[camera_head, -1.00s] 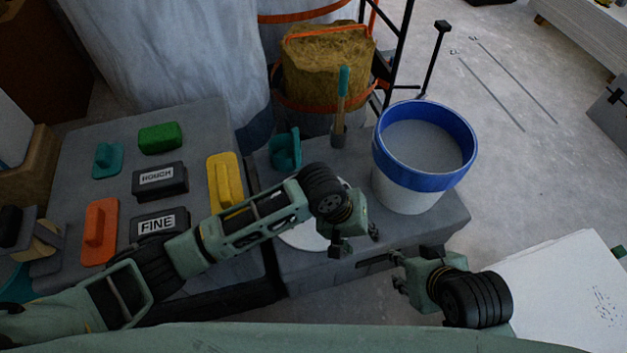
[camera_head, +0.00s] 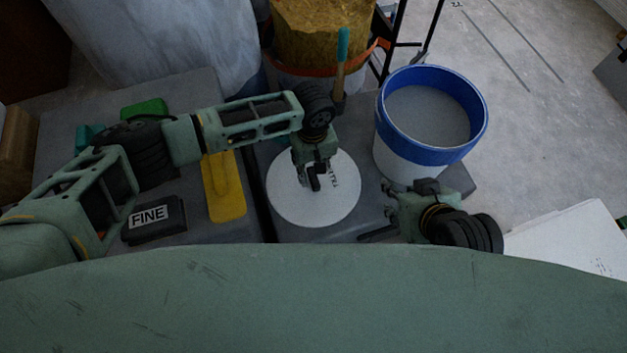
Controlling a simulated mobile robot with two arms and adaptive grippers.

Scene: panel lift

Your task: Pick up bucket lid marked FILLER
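The bucket lid (camera_head: 290,205) is a flat white disc lying on the grey work surface. Dark lettering on it is partly hidden by my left gripper and cannot be read in full. My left gripper (camera_head: 314,184) points down over the middle of the lid. Its fingers look close together, but I cannot tell whether they touch the lid or hold anything. My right gripper (camera_head: 392,212) is right of the lid, near the surface's front right part, apart from the lid. Its finger opening is not clear.
A white bucket with a blue rim (camera_head: 405,155), filled with grey material, stands right of the lid. A brush with a teal handle (camera_head: 342,50) stands behind. A yellow float (camera_head: 224,190) and a black block marked FINE (camera_head: 153,218) lie left. White boards (camera_head: 570,240) are at right.

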